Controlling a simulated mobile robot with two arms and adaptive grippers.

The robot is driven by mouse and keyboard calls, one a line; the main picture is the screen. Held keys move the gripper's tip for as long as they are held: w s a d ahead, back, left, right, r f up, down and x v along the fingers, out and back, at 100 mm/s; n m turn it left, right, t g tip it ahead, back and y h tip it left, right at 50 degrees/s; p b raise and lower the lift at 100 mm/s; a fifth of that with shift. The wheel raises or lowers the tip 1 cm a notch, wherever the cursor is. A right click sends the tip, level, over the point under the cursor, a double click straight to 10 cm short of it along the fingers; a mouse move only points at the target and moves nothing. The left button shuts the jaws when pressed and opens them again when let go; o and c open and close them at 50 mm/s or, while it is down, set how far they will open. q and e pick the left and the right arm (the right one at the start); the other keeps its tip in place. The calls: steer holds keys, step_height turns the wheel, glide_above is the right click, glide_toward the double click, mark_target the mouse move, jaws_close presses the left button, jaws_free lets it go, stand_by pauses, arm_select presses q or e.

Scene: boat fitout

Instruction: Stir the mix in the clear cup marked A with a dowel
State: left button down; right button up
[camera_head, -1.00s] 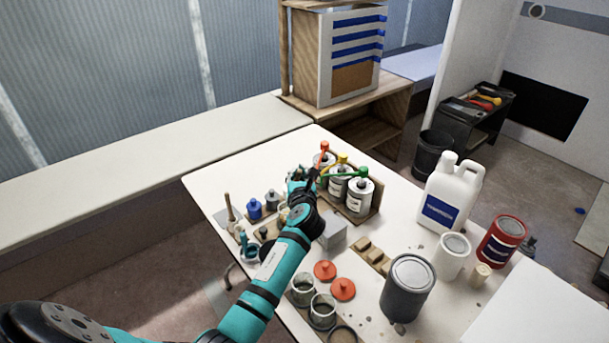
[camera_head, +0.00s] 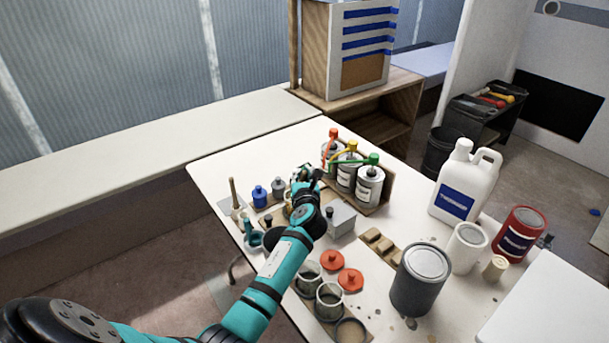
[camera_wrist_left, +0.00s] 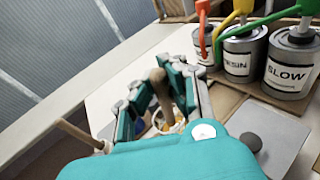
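My left gripper (camera_wrist_left: 160,100) is over the far left part of the table in the head view (camera_head: 304,180), left of the pump cans. In the left wrist view its fingers are closed around a wooden dowel (camera_wrist_left: 160,82) with a rounded top, which stands roughly upright between the pads. Below the fingers, a small part of a pale cup with orange-yellow content (camera_wrist_left: 176,126) shows; most of it is hidden by the gripper. No mark A can be read, and I cannot tell whether the dowel's lower end is in the cup. My right gripper is not in view.
Cans with red, yellow and green pumps (camera_head: 346,175) stand close beside the gripper. A blue bottle (camera_head: 260,197) and another upright stick (camera_head: 233,192) stand to its left.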

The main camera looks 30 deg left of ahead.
arm_select(q)
steer(key=shift+w+a+f+b, duration=0.15)
steer(key=shift+f+b, duration=0.1)
steer(key=shift+f, duration=0.2)
steer(key=shift+a+f+b, duration=0.2)
steer(key=shift+f+b, duration=0.1)
steer(key=shift+f, duration=0.2)
steer(key=shift+w+a+f+b, duration=0.15)
steer(key=shift+f+b, duration=0.1)
steer(key=shift+f, duration=0.2)
steer(key=shift+a+f+b, duration=0.2)
steer(key=shift+f+b, duration=0.15)
steer(key=shift+f, duration=0.15)
